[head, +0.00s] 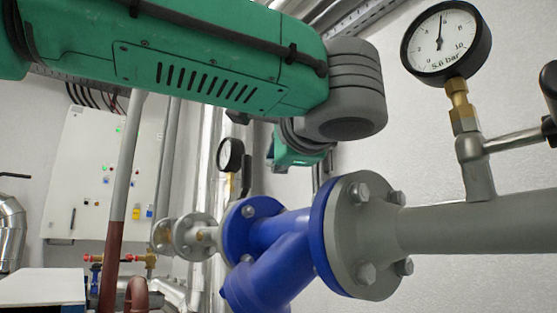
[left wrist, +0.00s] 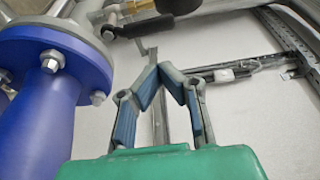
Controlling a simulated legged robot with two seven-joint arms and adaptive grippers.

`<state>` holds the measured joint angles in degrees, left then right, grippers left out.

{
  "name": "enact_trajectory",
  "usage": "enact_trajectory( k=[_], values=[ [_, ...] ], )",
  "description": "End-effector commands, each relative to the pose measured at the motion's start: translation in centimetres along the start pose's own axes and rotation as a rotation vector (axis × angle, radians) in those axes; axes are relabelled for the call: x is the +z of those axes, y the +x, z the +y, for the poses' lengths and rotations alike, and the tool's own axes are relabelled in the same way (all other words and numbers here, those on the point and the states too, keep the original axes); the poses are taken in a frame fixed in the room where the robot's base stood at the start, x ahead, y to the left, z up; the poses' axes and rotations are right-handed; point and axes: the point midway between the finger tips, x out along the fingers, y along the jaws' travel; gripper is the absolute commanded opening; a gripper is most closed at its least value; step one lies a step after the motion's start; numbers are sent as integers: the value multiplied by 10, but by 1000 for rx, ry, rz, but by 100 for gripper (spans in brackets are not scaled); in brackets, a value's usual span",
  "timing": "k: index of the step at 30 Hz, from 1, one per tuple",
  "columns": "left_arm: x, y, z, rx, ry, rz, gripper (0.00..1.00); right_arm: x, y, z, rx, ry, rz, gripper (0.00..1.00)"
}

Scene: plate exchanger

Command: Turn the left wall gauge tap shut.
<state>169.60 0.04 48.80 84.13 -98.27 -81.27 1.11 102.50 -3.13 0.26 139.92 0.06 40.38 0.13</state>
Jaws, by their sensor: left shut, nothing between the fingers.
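A small round gauge (head: 230,155) stands left of the blue valve in the head view, with a dark tap handle (head: 247,174) beside it. A larger gauge (head: 445,42) reading 5.6 bar is at the upper right, with a tap stem and a black handle (head: 549,100) at the picture's edge. My left gripper (head: 316,174) is mostly hidden behind my arm. In the left wrist view its blue-padded fingers (left wrist: 166,70) meet at the tips, empty. A black tap handle (left wrist: 147,25) lies just beyond them, apart; I cannot tell which gauge it serves. My right gripper is not seen.
The blue valve (head: 275,235) and its bolted grey flange (head: 365,235) sit below my left arm. A grey pipe (head: 480,228) runs right. A white cabinet (head: 85,165) hangs at the back left.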

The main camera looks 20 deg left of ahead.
Motion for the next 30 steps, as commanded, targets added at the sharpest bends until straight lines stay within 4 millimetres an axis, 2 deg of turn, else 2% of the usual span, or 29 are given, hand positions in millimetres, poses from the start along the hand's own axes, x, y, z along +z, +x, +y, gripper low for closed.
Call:
enact_trajectory(
  k=[3, 9, 15, 30],
  values=[
    [0, 28, 3, 8, -2, 0, 0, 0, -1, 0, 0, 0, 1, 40],
    [2, 58, 2, 8, -3, 1, 0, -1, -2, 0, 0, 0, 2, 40],
    [0, 68, 1, 3, -1, 0, 0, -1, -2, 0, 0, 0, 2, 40],
    [-1, 72, 1, -1, -8, -1, 0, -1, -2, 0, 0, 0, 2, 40]
  ],
)
